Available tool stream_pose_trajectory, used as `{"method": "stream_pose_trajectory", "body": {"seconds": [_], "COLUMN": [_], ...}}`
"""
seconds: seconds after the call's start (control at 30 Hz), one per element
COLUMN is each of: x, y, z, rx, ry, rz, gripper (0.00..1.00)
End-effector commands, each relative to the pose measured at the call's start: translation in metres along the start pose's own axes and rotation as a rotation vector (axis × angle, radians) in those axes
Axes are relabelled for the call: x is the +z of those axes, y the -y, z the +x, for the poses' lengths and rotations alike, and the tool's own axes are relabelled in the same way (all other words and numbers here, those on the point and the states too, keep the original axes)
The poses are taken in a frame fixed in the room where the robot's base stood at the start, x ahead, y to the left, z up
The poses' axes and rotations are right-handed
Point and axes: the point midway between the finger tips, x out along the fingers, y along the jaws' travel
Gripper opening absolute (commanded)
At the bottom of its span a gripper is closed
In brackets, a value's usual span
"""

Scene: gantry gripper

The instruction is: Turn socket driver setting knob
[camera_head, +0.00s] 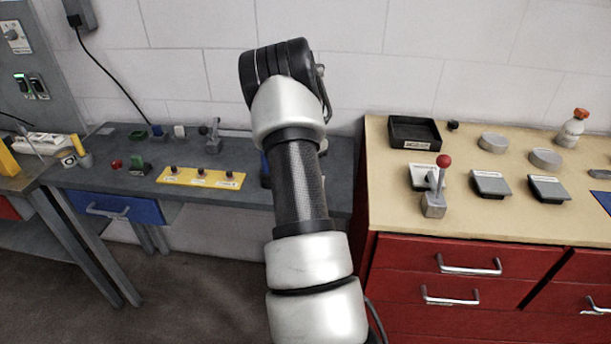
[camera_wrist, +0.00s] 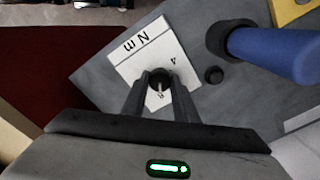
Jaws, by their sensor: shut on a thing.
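The setting knob (camera_wrist: 156,77) is a small dark round knob on a white label plate (camera_wrist: 135,60) marked "N m" with numbers, in the wrist view. A pale pointer line shows on it, beside a digit. My gripper (camera_wrist: 160,88) is shut on the knob, with one finger on each side; the fingers hide part of it. In the head view my arm hides the gripper and the knob.
A blue cylinder (camera_wrist: 275,52) stands close to the right of the knob, with a small black round part (camera_wrist: 214,75) beside it. A yellow strip (camera_head: 200,177) with several knobs lies on the grey bench (camera_head: 120,182). The tan bench (camera_head: 390,215) with red drawers stands right.

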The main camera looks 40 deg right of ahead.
Motion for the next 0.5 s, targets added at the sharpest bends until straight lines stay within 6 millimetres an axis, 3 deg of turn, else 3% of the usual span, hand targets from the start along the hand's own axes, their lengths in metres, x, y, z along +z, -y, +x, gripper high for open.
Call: {"method": "stream_pose_trajectory", "body": {"seconds": [0.03, 0.13, 0.5], "x": [-0.0008, -0.0006, -0.0005], "y": [0.0006, 0.0005, 0.0007], "z": [-0.0011, -0.0009, -0.0071], "rx": [-0.002, -0.002, -0.002], "ry": [-0.002, -0.002, -0.002], "rz": [0.0, -0.001, -0.001], "gripper": [0.32, 0.45, 0.45]}}
